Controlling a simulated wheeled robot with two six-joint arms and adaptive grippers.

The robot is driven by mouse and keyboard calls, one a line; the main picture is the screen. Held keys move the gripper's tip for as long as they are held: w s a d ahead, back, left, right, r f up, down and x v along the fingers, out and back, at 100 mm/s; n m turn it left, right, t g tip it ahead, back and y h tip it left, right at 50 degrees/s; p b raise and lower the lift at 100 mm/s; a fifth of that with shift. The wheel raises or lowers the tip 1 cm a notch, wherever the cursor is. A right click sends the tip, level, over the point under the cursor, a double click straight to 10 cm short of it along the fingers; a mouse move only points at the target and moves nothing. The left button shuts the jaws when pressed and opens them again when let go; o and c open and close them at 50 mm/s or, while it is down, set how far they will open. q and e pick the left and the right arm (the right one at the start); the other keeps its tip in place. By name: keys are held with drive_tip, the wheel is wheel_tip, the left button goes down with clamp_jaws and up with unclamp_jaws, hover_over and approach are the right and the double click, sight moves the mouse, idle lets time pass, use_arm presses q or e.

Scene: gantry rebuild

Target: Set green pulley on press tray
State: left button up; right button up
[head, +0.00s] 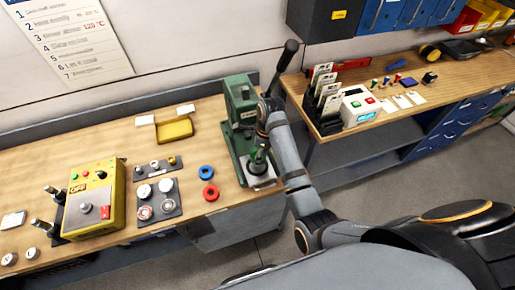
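A green bench press (238,112) stands on the wooden bench, with a long black lever (283,65) rising to the right. A pale plate (263,183) lies at the press's foot, under a dark green part (258,160); I cannot tell whether that part is a pulley or belongs to the press. No separate green pulley is clear. A yellow tray (175,130) lies left of the press. My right arm reaches in from the lower right, and its gripper end (264,112) is at the press's right side; its fingers are not clear. My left gripper is out of view.
A blue ring (206,172) and a red ring (210,193) lie left of the press foot. Dark trays of small parts (158,201) and a yellow control box (95,199) are farther left. A second bench (420,95) stands right, beyond a floor gap.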

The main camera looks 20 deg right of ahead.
drive_tip(key=shift+w+f, duration=0.25)
drive_tip(key=shift+f, duration=0.2)
drive_tip(key=shift+w+f, duration=0.5)
drive_tip(key=shift+f, duration=0.2)
drive_tip(key=shift+s, duration=0.15)
drive_tip(key=shift+s+f, duration=0.1)
drive_tip(key=shift+s, duration=0.05)
drive_tip(key=shift+f, duration=1.7)
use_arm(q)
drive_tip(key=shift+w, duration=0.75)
use_arm(e)
drive_tip(key=shift+f, duration=0.55)
